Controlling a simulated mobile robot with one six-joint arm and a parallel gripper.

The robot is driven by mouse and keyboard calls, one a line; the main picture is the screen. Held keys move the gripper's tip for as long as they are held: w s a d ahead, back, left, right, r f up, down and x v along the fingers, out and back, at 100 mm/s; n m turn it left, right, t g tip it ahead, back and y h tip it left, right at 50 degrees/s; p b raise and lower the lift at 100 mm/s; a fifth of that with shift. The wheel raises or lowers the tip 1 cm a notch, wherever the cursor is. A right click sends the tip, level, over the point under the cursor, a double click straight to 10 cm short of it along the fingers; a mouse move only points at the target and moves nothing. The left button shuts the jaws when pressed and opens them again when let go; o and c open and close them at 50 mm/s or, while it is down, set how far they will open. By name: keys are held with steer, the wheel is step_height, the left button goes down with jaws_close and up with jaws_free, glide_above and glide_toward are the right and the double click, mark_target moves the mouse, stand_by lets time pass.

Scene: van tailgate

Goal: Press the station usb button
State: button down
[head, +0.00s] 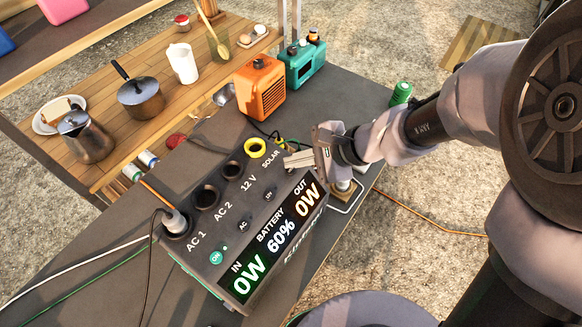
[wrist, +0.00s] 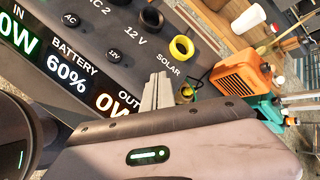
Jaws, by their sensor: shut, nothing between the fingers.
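The power station (head: 215,285) is a dark box on the grey surface. Its display reads IN 0W, BATTERY 60% and OUT 0W, and also shows in the wrist view (wrist: 75,75). Its button row shows a green-lit ON button (head: 216,257), an AC button (head: 243,225) and a 12V button (head: 269,193). No button marked USB is visible; the continuation of the row beyond 12V is covered by my fingers. My gripper (head: 290,161) is shut and empty, its tips over the panel's right end, also in the wrist view (wrist: 157,92). I cannot tell whether they touch the panel.
A plug with a cable sits in the AC 1 socket (head: 177,222). A yellow-ringed SOLAR socket (head: 256,148) is close to my fingers. Behind stand an orange box (head: 260,90) and a teal box (head: 305,63). Left is a wooden shelf with a pot (head: 140,97) and kettle (head: 88,140).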

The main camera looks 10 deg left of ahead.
mark_target(295, 171)
steer(key=shift+f+b, duration=0.4)
steer(key=shift+f, duration=0.15)
stand_by(0.4)
steer(key=shift+r, duration=0.65)
step_height(295, 171, up, 6)
steer(key=p, duration=0.5)
